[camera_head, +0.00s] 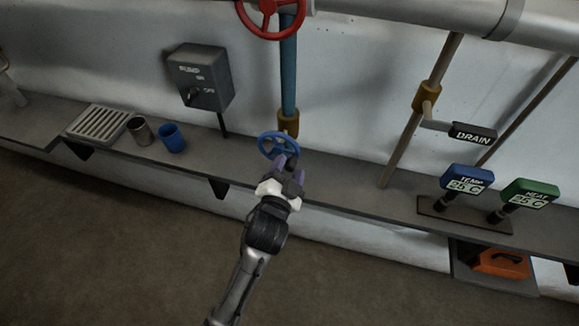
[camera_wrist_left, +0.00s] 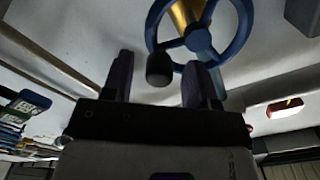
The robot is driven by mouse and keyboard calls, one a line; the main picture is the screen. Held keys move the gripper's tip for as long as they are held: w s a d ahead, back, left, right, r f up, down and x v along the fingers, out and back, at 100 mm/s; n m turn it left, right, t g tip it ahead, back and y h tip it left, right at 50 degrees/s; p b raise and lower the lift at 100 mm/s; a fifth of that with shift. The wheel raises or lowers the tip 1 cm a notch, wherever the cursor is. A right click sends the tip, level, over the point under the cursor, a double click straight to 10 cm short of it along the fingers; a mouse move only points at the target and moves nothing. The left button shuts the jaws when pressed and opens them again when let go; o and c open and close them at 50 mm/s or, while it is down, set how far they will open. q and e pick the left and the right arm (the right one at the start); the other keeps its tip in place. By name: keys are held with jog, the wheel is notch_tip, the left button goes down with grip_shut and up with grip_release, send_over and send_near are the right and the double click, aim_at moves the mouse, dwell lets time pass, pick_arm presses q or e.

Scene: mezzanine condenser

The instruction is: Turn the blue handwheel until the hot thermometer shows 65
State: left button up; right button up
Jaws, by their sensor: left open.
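The blue handwheel (camera_head: 277,133) sits low on the blue pipe, just above the ledge. In the left wrist view the wheel (camera_wrist_left: 198,39) has spokes, a hub and a dark round knob (camera_wrist_left: 159,70) on its rim side. My left gripper (camera_head: 287,167) is open at the wheel's near side; its fingers partly cover it. In the wrist view the fingers (camera_wrist_left: 160,63) stand either side of the knob; contact cannot be told. Two thermometers stand at right: a blue one (camera_head: 467,179) and a green one (camera_head: 529,192). Their small readings look like 35 and 25, but are blurred.
A red handwheel (camera_head: 268,7) is higher on the pipe. A grey switch box (camera_head: 210,75), a grate (camera_head: 98,122), a grey cup (camera_head: 140,131) and a blue cup (camera_head: 172,138) are left. A DRAIN handle (camera_head: 472,134) juts out right. An orange case (camera_head: 500,262) sits below the ledge.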

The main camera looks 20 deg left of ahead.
pick_arm(q)
jog(key=shift+w, duration=0.55)
